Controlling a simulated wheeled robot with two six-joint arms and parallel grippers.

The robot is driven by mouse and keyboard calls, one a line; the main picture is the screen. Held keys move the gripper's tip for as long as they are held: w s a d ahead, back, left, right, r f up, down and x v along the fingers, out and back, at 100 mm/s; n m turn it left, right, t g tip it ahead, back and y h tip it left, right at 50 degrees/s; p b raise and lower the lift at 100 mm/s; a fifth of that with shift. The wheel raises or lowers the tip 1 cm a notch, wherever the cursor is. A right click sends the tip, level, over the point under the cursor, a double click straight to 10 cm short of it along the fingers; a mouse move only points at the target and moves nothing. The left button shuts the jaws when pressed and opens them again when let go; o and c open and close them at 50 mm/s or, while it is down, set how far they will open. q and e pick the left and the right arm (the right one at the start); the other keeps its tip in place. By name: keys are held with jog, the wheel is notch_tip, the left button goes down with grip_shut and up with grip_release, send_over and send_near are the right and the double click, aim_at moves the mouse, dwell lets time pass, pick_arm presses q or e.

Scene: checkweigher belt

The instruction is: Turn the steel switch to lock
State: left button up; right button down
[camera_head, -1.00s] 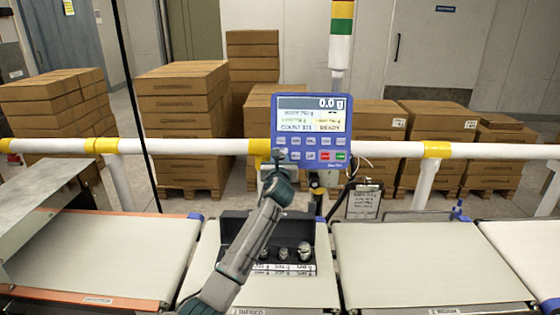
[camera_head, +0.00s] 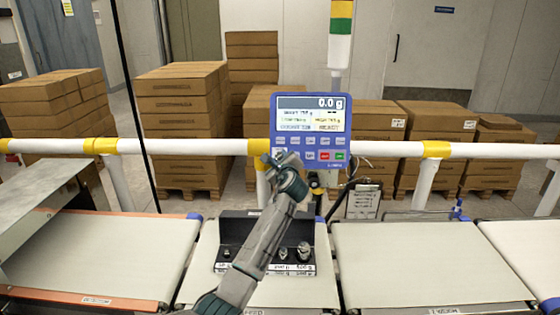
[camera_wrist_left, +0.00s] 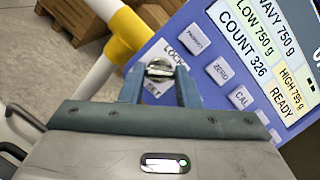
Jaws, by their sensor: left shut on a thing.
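The steel switch (camera_wrist_left: 160,70) sits at the lower-left corner of the blue indicator panel (camera_head: 312,128). In the left wrist view the word LOCK is printed above it and SET, partly covered, below it. My left gripper (camera_wrist_left: 160,82) is shut on the switch, one finger on each side. The exact angle of the switch is hard to read. In the head view the left gripper (camera_head: 279,158) reaches up to that corner of the panel and hides the switch. My right gripper is not in view.
A white rail (camera_head: 200,147) with yellow bands runs behind the belts. A black holder (camera_head: 233,230) with steel weights (camera_head: 305,252) stands below my left arm. A clipboard (camera_head: 363,202) hangs right of the panel. Stacked cartons (camera_head: 182,120) stand behind the rail.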

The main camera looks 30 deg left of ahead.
pick_arm(q)
jog(key=n, duration=0.2)
jog(key=n+g, duration=0.1)
jog(key=n, duration=0.2)
jog(key=shift+d+r+g, duration=0.1)
jog(key=shift+g, duration=0.2)
jog(key=shift+w+n+g+h+p, duration=0.1)
jog(key=shift+n+g+h+p, duration=0.15)
jog(key=shift+n, duration=1.05)
jog(key=shift+n+g+h+p, duration=0.15)
jog(key=shift+n+g, duration=0.2)
jog(key=shift+n, duration=0.95)
jog(key=o, duration=0.7)
